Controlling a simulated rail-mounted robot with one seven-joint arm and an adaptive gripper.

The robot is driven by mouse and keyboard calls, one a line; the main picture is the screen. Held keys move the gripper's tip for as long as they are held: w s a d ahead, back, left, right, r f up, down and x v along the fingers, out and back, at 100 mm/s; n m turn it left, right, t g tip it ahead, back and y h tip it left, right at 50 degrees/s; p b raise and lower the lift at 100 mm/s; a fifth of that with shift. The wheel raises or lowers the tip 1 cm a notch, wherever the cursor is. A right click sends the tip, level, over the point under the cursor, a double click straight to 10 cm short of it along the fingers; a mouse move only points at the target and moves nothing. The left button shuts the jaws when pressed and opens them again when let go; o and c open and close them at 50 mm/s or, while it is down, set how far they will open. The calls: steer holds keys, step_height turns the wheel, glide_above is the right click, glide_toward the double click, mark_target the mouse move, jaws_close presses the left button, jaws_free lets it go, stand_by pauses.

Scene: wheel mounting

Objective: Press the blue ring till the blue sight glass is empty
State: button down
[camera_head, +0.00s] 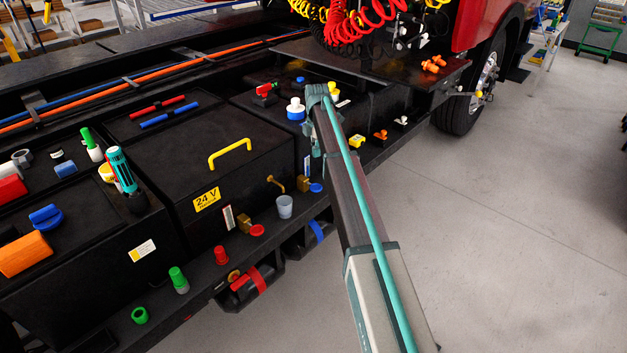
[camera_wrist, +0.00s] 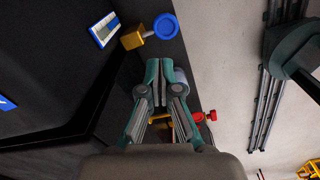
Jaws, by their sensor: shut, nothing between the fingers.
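The blue ring (camera_head: 316,187) sits at the end of a brass valve (camera_head: 304,184) on the side ledge. In the wrist view the round blue ring (camera_wrist: 166,26) stands out from the brass valve (camera_wrist: 131,38). The blue sight glass (camera_wrist: 104,30) is a white-framed plate beside the valve; blue shows in its window, but the exact level is too small to read. My gripper (camera_wrist: 159,68) is shut and empty, its fingertips apart from the ring, below it in the wrist view. In the head view my arm partly hides the gripper.
A grey cup (camera_head: 285,206) stands on the ledge beside the valve. A second brass valve with a red ring (camera_head: 257,230) is further left. The black 24 V box (camera_head: 207,165) with a yellow handle (camera_head: 230,152) rises behind.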

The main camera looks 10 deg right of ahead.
mark_target(316, 187)
steer(key=n, duration=0.3)
steer(key=shift+s+a+n, duration=0.1)
steer(key=shift+s+n, duration=0.2)
steer(key=shift+s, duration=0.05)
steer(key=shift+f, duration=0.15)
step_height(316, 187, down, 14)
steer(key=p, duration=0.4)
stand_by(0.4)
